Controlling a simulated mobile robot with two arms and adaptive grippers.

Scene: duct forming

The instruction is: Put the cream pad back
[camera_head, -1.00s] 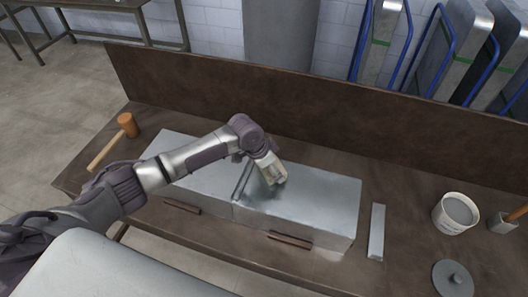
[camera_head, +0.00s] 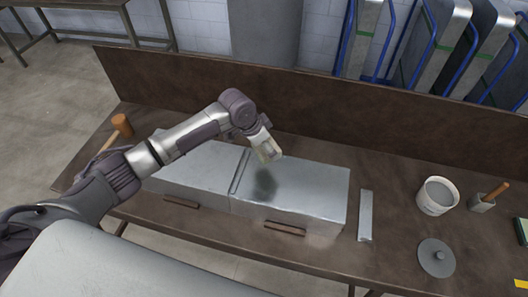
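My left gripper (camera_head: 266,149) reaches in from the left and is above the metal duct (camera_head: 315,188) on the bench. A small cream pad (camera_head: 270,153) shows at its fingertips, and the gripper appears shut on it. The fingers hide part of the pad. The pad is clear of the duct's top, with a dark patch or shadow on the metal below it. My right gripper is not in view.
On the brown bench (camera_head: 400,247) are a metal bar (camera_head: 365,215), a white bucket (camera_head: 437,196), a grey lid-like disc (camera_head: 436,258), and a small holder with a wooden handle (camera_head: 484,201). A mallet (camera_head: 122,125) lies at left. A backboard (camera_head: 330,102) runs behind.

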